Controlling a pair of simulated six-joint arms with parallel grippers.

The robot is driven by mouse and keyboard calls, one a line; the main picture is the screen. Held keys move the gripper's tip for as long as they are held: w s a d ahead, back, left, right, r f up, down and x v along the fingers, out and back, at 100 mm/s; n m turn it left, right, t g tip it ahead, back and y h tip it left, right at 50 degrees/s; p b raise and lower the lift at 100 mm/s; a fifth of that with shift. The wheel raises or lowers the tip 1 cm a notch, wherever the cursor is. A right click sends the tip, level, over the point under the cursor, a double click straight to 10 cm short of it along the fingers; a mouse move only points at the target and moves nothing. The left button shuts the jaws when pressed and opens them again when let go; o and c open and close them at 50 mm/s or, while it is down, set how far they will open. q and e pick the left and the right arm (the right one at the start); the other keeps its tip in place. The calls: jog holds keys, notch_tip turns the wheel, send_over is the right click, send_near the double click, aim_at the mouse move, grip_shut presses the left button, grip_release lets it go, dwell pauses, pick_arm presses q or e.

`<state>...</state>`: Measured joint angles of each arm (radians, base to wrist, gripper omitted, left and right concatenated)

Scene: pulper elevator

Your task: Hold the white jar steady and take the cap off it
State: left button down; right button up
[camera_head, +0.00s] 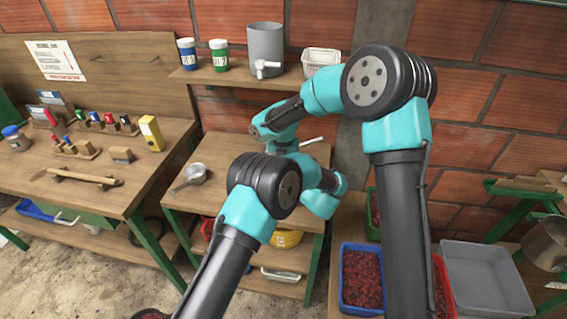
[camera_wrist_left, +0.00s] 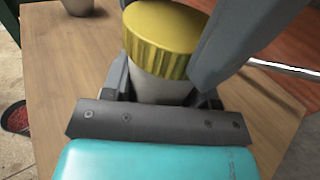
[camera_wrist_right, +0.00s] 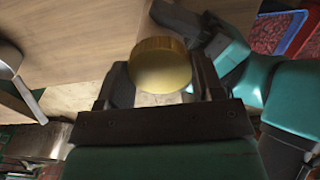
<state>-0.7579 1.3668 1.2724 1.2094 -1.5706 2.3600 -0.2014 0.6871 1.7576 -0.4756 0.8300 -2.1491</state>
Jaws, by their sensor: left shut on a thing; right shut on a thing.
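The white jar (camera_wrist_left: 160,88) stands over the wooden table with its ridged yellow cap (camera_wrist_left: 165,38) on top. My left gripper (camera_wrist_left: 162,80) is shut around the jar's body, below the cap. My right gripper (camera_wrist_right: 162,82) is shut on the cap, which shows as a round golden face between its fingers in the right wrist view (camera_wrist_right: 160,66). A dark finger of it lies against the cap's right side in the left wrist view. I cannot tell whether the cap is loosened. In the head view my arms hide the jar, cap and fingertips.
A metal pan (camera_head: 192,177) lies on the left of the small table (camera_head: 205,155). A shelf above it carries blue and green jars (camera_head: 219,55), a grey pot (camera_head: 265,50) and a white basket (camera_head: 321,61). Crates of red berries (camera_head: 362,275) stand at the lower right.

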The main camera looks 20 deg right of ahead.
jog(key=shift+r, duration=1.1)
dwell(0.5)
jog(key=shift+r, duration=2)
pick_arm(q)
jog(key=shift+c, duration=1.5)
grip_release()
jog(key=shift+s, duration=0.1)
jog(key=v, duration=1.2)
